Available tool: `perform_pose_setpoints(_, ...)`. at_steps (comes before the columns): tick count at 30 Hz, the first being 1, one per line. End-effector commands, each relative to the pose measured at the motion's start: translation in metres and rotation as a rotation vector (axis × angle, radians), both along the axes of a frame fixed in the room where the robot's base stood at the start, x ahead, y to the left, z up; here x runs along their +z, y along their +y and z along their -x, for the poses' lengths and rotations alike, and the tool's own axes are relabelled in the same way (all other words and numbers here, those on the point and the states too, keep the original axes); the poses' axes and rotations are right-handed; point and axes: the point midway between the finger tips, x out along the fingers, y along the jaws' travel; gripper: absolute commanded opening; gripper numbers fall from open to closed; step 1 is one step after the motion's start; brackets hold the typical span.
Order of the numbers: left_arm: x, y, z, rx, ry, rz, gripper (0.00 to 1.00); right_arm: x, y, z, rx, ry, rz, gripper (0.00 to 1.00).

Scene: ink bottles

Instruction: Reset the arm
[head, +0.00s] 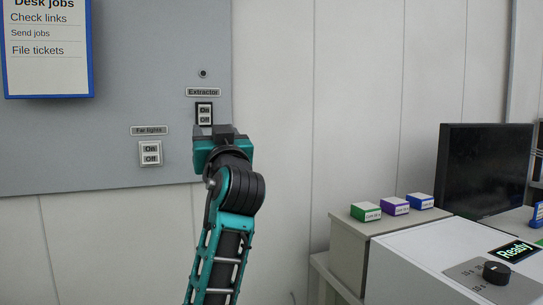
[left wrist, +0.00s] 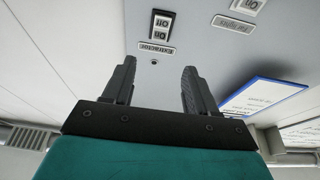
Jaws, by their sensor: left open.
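My left gripper (head: 222,131) is raised in front of the grey wall panel (head: 120,90), just below and right of the Extractor switch (head: 204,113), whose lower edge is close to it in the picture. The left wrist view shows the two black fingers (left wrist: 160,68) spread apart with nothing between them. There the Extractor switch (left wrist: 161,24) and its label appear upside down beyond the fingertips. I cannot tell whether the fingers touch the panel. The teal arm reaches up from the bottom of the head view. My right gripper is not in view.
The Far lights switch (head: 150,153) is left of the gripper. A blue-framed jobs board (head: 48,70) hangs upper left. At right, green (head: 366,212), purple (head: 395,206) and blue (head: 420,201) boxes stand on a cabinet near a dark monitor (head: 484,170) and a dial (head: 496,273).

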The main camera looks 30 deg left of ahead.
Motion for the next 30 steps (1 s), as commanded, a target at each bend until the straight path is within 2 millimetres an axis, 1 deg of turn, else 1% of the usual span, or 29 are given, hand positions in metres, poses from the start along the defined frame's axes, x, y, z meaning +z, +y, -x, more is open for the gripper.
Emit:
perform_pose_setpoints(5, -0.001, 0.000, -0.001, -0.003, 0.003, -0.001, 0.57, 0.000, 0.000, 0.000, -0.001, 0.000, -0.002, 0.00)
perform_pose_setpoints(7, -0.011, -0.004, -0.006, -0.019, 0.026, -0.007, 0.57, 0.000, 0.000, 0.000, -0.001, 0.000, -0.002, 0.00)
perform_pose_setpoints(8, -0.018, -0.006, -0.009, -0.032, 0.042, -0.013, 0.57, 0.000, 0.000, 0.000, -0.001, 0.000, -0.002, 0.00)
perform_pose_setpoints(11, -0.058, -0.022, -0.026, -0.106, 0.132, -0.036, 0.57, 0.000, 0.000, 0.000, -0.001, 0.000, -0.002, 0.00)
perform_pose_setpoints(14, -0.120, -0.047, -0.042, -0.222, 0.259, -0.063, 0.57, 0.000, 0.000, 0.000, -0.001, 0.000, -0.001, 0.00)
perform_pose_setpoints(15, -0.148, -0.058, -0.046, -0.275, 0.310, -0.071, 0.57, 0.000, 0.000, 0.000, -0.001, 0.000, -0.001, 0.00)
perform_pose_setpoints(17, -0.189, -0.076, -0.048, -0.355, 0.384, -0.076, 0.57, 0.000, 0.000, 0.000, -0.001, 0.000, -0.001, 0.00)
perform_pose_setpoints(18, -0.217, -0.087, -0.047, -0.408, 0.430, -0.074, 0.57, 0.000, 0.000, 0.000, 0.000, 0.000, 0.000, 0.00)
perform_pose_setpoints(20, -0.258, -0.105, -0.042, -0.487, 0.499, -0.067, 0.57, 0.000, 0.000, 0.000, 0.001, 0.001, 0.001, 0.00)
perform_pose_setpoints(21, -0.285, -0.117, -0.036, -0.538, 0.541, -0.059, 0.57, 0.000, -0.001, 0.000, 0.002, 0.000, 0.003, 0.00)
perform_pose_setpoints(23, -0.324, -0.134, -0.023, -0.615, 0.602, -0.039, 0.57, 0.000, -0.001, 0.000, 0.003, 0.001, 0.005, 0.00)
perform_pose_setpoints(24, -0.349, -0.146, -0.012, -0.666, 0.639, -0.022, 0.57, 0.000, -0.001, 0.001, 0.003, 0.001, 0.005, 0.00)
perform_pose_setpoints(26, -0.386, -0.163, 0.008, -0.738, 0.693, 0.009, 0.57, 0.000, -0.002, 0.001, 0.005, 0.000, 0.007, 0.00)
perform_pose_setpoints(27, -0.408, -0.175, 0.022, -0.785, 0.724, 0.034, 0.57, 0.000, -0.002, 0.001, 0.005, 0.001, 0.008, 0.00)
perform_pose_setpoints(29, -0.437, -0.190, 0.045, -0.849, 0.765, 0.073, 0.57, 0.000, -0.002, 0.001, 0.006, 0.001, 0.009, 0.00)
perform_pose_setpoints(30, -0.454, -0.200, 0.061, -0.886, 0.789, 0.101, 0.57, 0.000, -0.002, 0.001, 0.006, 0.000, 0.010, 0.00)
